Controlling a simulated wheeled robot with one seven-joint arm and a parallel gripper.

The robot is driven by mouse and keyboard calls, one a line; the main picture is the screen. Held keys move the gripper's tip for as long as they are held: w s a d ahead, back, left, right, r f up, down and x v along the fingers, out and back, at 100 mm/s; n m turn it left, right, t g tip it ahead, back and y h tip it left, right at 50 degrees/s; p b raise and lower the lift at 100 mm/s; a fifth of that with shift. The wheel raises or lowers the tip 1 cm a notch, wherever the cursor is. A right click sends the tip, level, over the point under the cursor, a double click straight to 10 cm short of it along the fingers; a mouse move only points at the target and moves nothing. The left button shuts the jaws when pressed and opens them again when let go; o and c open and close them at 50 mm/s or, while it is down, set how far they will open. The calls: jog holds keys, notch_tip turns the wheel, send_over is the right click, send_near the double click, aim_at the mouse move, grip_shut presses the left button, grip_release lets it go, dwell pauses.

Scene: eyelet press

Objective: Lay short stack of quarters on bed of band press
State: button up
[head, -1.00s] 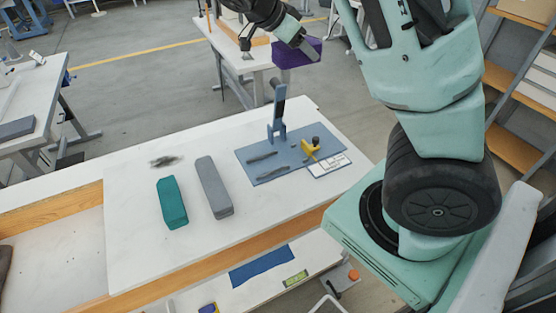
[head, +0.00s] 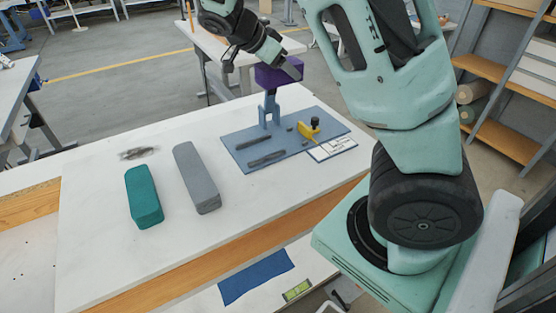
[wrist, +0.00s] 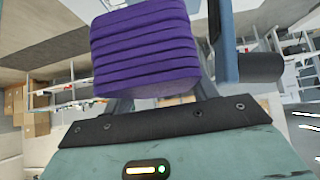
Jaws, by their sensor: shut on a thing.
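A purple stack of thin layers (head: 278,74) is held in my gripper (head: 287,66), above the far side of the table. In the wrist view the purple stack (wrist: 150,52) fills the upper middle, and its layers lie neatly together. In the head view it overlaps the top of a blue upright bracket (head: 266,112) standing on a flat blue plate (head: 232,150). I cannot tell whether they touch, nor which part is the press bed. A teal block-like stack (head: 144,198) and a longer grey one (head: 196,178) lie on the white table.
Dark strips (head: 267,159), a small yellow tool (head: 310,128) and a white card (head: 332,148) lie on or beside the plate. A dark flat item (head: 138,153) lies behind the teal stack.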

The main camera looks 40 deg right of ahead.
notch_tip(320, 180, down, 21)
jog(key=b, duration=0.9)
jog(key=shift+r, duration=0.1)
jog(key=o, duration=1.2)
jog(key=shift+a+r, duration=0.1)
jog(key=v, duration=1.1)
jog(key=shift+a+r, duration=0.3)
